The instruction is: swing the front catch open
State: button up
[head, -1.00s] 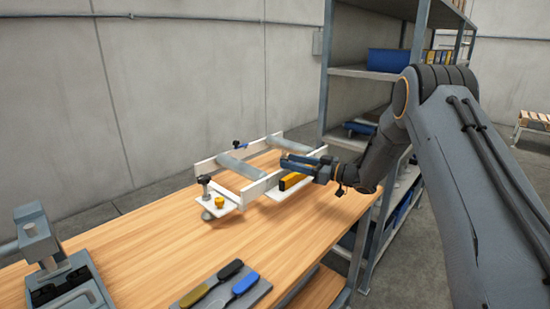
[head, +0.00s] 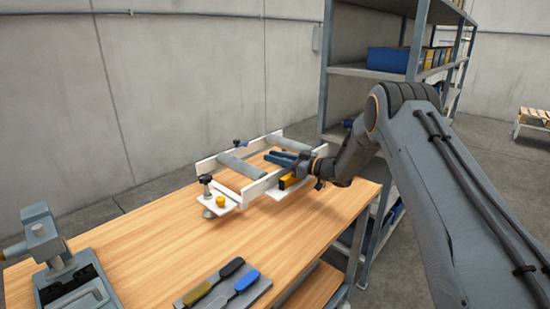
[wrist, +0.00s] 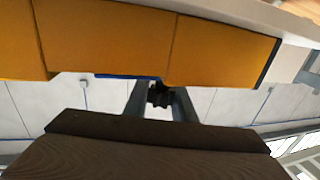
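A white frame (head: 252,190) with grey rollers (head: 240,166) stands on the wooden table. At its front left end are a dark upright knob (head: 205,179) and a yellow knob (head: 220,201); a small blue and black catch (head: 240,143) sits on the far side. Which part is the front catch is unclear. A yellow block (head: 289,182) sits at the near side, partly behind my gripper. My gripper (head: 282,158) is above the frame's right part, its two fingers apart.
A grey clamp-like device (head: 58,262) stands at the table's left. A grey tray (head: 222,290) with yellow and blue handled tools lies at the front. Shelving (head: 365,73) stands behind on the right. The table's middle front is clear.

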grip_shut()
jog(key=shift+t, duration=0.3)
jog(key=shift+w+d+m+t+h+b, duration=0.4)
jog(key=shift+m+t+h+b, duration=0.1)
jog(key=shift+m+t+h, duration=1.35)
jog(key=shift+w+d+m+t+h+b, duration=0.25)
jog(key=shift+d+m+t+h+b, duration=0.25)
jog(key=shift+m+t+h, duration=1.4)
jog(key=shift+w+d+m+t+h+b, duration=0.45)
jog(key=shift+m+t+h, duration=0.75)
jog(key=shift+h, duration=1.25)
jog(key=shift+s+m+g+h, duration=0.1)
jog(key=shift+m+g+h, duration=0.2)
jog(key=shift+m, duration=0.15)
